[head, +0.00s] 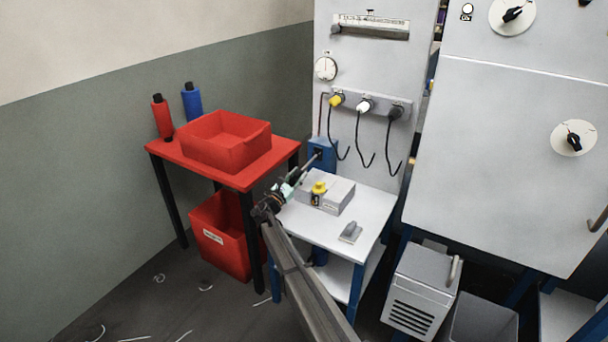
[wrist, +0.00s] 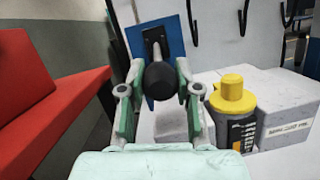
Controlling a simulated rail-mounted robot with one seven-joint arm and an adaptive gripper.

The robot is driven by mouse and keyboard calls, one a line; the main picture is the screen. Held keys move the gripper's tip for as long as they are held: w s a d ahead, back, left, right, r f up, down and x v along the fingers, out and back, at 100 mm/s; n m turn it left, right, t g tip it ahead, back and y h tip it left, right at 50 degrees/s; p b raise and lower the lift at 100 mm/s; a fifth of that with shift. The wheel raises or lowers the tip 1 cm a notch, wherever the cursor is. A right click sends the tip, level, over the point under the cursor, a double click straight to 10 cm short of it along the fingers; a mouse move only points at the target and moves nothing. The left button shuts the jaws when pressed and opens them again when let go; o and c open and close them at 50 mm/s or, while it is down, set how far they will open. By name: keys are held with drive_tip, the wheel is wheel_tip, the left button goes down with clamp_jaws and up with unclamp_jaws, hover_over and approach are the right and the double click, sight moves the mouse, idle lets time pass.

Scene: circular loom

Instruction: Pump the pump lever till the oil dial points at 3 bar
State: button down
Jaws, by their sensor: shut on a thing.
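The blue pump (head: 322,154) is at the foot of the grey panel, left of the white table. Its lever (head: 308,164) sticks out toward my gripper (head: 288,187). In the wrist view the lever's black round knob (wrist: 161,88) sits between the two fingers of my gripper (wrist: 160,76), which are shut on it. The pump's blue plate (wrist: 173,42) shows behind the knob. The oil dial (head: 325,68) is a white round gauge on the panel above the pump. Its needle is too small to read surely. The dial is out of the wrist view.
A yellow-capped bottle (head: 318,192) and grey boxes (head: 338,194) stand on the white table (head: 373,206), close to my gripper's right. A red table with a red bin (head: 222,139) is to the left. Hooked cables (head: 362,135) hang above the white table.

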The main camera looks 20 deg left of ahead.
sight(299, 188)
drive_tip(key=shift+w+d+f+b, duration=0.15)
drive_tip(key=shift+f+b, duration=0.15)
drive_tip(key=shift+f, duration=0.4)
drive_tip(key=shift+w+a+f+b, duration=0.15)
drive_tip(key=shift+f+b, duration=0.1)
drive_tip(key=shift+f, duration=0.4)
drive_tip(key=shift+w+d+f+b, duration=0.15)
drive_tip(key=shift+f+b, duration=0.15)
drive_tip(key=shift+f, duration=0.4)
drive_tip(key=c, duration=0.8)
unclamp_jaws()
drive_tip(key=shift+s, duration=0.25)
drive_tip(key=v, duration=1.1)
drive_tip(key=shift+s+f, duration=0.1)
drive_tip(key=shift+s, duration=0.1)
